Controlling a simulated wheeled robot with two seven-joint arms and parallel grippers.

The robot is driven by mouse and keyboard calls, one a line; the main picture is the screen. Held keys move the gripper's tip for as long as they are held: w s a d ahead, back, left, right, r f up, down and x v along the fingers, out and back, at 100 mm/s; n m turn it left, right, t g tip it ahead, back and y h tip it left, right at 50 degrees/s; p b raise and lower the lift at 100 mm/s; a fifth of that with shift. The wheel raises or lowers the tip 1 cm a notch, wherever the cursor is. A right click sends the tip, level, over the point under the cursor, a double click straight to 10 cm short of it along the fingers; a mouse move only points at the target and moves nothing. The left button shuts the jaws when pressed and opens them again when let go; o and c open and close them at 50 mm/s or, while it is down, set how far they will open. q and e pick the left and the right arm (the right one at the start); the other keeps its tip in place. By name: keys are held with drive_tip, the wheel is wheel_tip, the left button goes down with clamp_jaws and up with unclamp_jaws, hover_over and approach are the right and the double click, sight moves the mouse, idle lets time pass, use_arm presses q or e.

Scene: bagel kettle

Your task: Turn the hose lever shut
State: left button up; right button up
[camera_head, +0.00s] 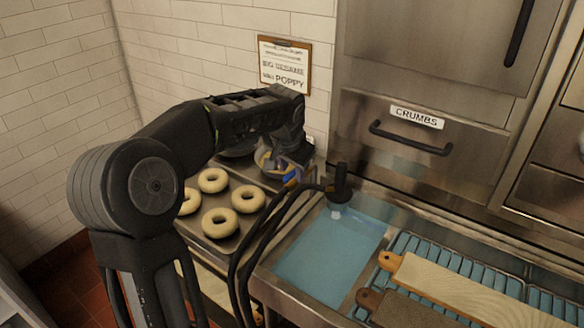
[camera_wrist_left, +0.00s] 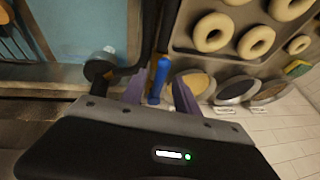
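The hose lever is a blue handle (camera_wrist_left: 159,78), seen in the left wrist view beside the dark hose pipe. In the head view, part of the blue lever (camera_head: 292,181) shows near the end of my left arm. My left gripper (camera_wrist_left: 160,92) has its two purple fingers apart, one on each side of the lever, with gaps visible between. The fingers (camera_head: 285,168) are small and partly hidden in the head view. The black hose head (camera_head: 341,184) points down over the basin, with a pale patch (camera_head: 336,212) beneath it. My right gripper is not in view.
A basin of blue water (camera_head: 330,258) lies below the hose head. A tray (camera_head: 190,228) with several bagels (camera_head: 248,198) is to its left. Wooden paddles (camera_head: 470,290) rest on a wire rack (camera_head: 508,283) at right. A metal drawer (camera_head: 375,140) labelled CRUMBS stands behind.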

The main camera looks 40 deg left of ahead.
use_arm(q)
drive_tip(key=shift+c, duration=0.3)
clamp_jaws()
idle(1.1)
